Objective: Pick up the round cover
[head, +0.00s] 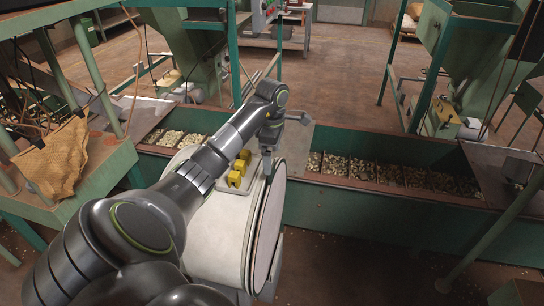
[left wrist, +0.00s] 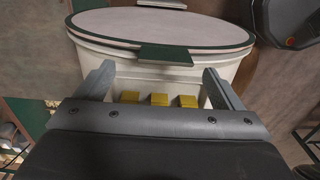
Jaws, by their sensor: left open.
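The round cover (head: 269,225) is a pale disc with a dark rim on the right-hand end of a cream drum (head: 217,240). In the left wrist view the cover (left wrist: 160,28) shows as a wide pale oval with a green edge. A dark green handle (left wrist: 165,55) sticks out from its near edge, and another (left wrist: 163,4) shows at the far edge. My left gripper (head: 269,172) is at the drum's upper edge, beside the cover. In the left wrist view its fingers (left wrist: 160,85) are apart, with the near handle just beyond them and nothing held. My right gripper is out of view.
Several yellow blocks (head: 236,178) sit on the drum's side, close to the left gripper. A long green trough (head: 370,214) with nuts in compartments runs behind the drum. A green frame with a brown sack (head: 52,158) stands at the left. Brown floor (head: 340,75) lies beyond.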

